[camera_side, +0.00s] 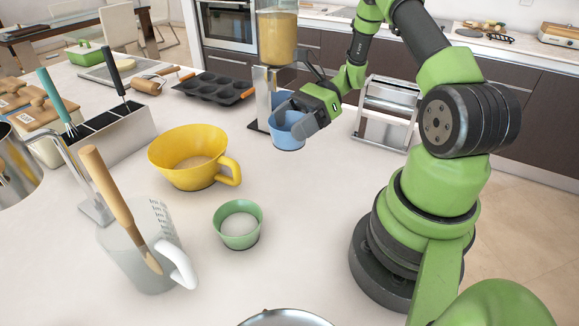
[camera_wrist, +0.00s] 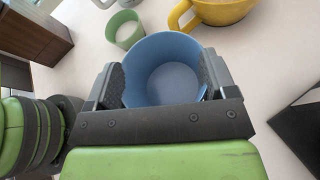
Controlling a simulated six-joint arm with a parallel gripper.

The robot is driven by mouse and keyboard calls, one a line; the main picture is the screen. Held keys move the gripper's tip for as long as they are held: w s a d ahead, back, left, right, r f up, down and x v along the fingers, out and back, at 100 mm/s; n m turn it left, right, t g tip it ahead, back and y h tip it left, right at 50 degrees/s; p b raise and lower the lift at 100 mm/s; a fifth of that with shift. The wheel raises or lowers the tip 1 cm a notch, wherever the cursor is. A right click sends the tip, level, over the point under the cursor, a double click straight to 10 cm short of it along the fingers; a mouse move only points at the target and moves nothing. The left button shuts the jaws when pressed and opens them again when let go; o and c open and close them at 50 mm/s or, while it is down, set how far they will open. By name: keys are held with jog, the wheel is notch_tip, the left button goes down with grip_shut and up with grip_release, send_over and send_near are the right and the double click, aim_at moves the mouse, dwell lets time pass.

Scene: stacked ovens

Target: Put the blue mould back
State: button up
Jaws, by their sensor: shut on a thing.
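The blue mould (camera_side: 286,133) is a small round cup. My gripper (camera_side: 297,122) is shut on it, one finger on each side, in front of the dispenser stand. In the wrist view the blue mould (camera_wrist: 172,72) sits upright between the two fingers, and its inside looks empty. My gripper (camera_wrist: 164,85) partly covers its near side. From the side view I cannot tell whether its base touches the counter.
A dispenser (camera_side: 277,38) with tan contents stands behind the mould. A green mould (camera_side: 238,238) with white contents and a yellow jug (camera_side: 175,172) stand nearer the camera. A glass measuring jug (camera_side: 140,262) holds a wooden-handled tool. A muffin tin (camera_side: 214,90) lies behind. Open counter lies in front.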

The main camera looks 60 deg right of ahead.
notch_tip(320, 180, down, 9)
jog(key=shift+r, duration=0.2)
dwell(0.3)
jog(key=shift+f, duration=0.15)
jog(key=o, duration=1)
jog(key=shift+c, duration=0.2)
